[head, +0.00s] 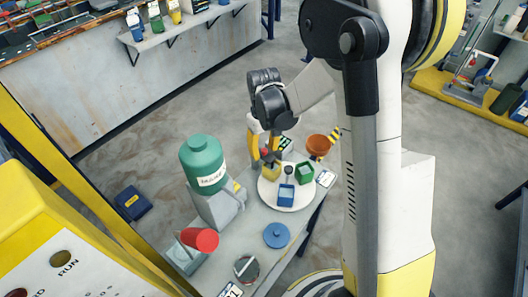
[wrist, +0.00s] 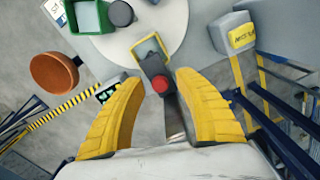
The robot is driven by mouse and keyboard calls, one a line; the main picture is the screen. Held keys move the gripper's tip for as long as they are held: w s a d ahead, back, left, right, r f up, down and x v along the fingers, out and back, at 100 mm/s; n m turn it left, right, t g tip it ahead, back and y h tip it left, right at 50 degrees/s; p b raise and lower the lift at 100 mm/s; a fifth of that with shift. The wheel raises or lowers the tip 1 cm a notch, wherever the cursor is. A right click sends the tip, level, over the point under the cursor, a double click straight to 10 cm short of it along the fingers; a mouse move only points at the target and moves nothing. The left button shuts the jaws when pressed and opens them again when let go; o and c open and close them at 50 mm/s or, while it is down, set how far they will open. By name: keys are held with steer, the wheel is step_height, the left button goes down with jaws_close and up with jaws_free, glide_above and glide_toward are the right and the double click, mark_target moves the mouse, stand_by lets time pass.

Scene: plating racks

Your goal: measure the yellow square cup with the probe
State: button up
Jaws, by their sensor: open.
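The yellow square cup (head: 271,172) stands on the round white plate (head: 291,206), at its far left side. The wrist view shows the cup's rim (wrist: 151,46) just beyond the fingertips. My gripper (head: 265,155) is above and beside the yellow cup; its yellow fingers (wrist: 157,82) are spread. A dark grey device with a red button (wrist: 160,84), perhaps the probe, lies between the fingers in the wrist view, with gaps on both sides. Its upper end overlaps the cup's near edge; I cannot tell whether it touches the cup.
A green square cup (head: 305,172), a blue square cup (head: 286,194) and a dark round knob (wrist: 121,13) share the plate. A brown bowl (head: 318,146) and a small display (wrist: 109,91) are near.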

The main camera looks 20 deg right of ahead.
steer(key=shift+f, duration=0.15)
steer(key=shift+c, duration=0.4)
jaws_close()
step_height(320, 180, up, 6)
steer(key=p, duration=0.3)
